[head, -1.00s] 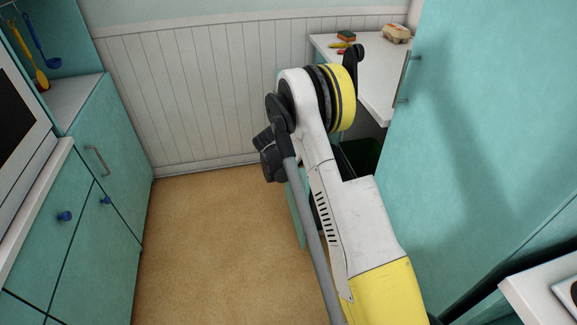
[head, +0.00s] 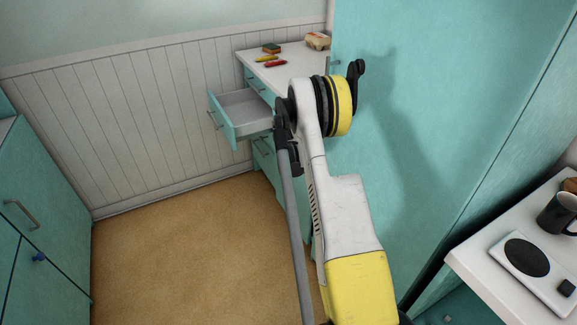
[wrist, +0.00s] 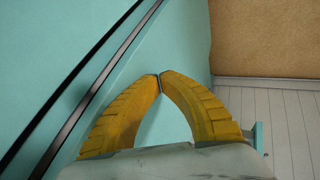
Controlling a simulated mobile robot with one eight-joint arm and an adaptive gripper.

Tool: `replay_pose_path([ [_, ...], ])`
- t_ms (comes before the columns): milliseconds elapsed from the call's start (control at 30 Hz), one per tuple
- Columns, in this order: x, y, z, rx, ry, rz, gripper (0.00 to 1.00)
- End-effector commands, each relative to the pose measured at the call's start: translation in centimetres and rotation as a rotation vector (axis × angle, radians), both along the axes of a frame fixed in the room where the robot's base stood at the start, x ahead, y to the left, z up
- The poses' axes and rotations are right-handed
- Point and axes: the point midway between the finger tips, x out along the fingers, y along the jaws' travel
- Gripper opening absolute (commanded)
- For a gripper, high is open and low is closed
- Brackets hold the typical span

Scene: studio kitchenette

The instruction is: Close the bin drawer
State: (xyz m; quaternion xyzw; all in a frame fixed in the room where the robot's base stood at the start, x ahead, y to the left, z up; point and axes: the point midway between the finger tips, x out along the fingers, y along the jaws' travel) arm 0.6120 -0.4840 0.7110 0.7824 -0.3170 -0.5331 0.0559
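In the head view an open drawer (head: 229,128) with a teal front and pale, empty-looking inside sticks out to the left below the white counter. It is an upper drawer, and no bin shows in it. The bin drawer cannot be made out; my arm covers much of the lower cabinet (head: 266,160). My gripper (wrist: 160,76) shows in the wrist view with its two yellow fingers meeting at the tips and nothing between them. It faces a flat teal surface (wrist: 180,45); contact cannot be told. In the head view my gripper is hidden behind my arm.
A tall teal cabinet (head: 430,110) stands close on my arm's right. A sponge (head: 272,48) and an egg carton (head: 317,40) sit on the counter (head: 290,60). A black mug (head: 558,213) stands at right. The tan floor (head: 180,250) is clear at left.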

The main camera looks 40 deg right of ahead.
Motion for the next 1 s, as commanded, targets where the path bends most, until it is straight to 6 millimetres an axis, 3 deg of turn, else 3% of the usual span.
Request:
replay_pose_path([
  [100, -0.5, -1.5, 0.0, 0.000, -0.001, -0.001, 0.00],
  [367, -0.8, -3.0, 0.0, 0.000, -0.001, 0.000, 0.00],
  [833, -0.8, -3.0, 0.0, 0.000, -0.001, 0.000, 0.00],
  [1000, -0.2, -2.0, 0.0, 0.000, -0.001, 0.003, 0.00],
])
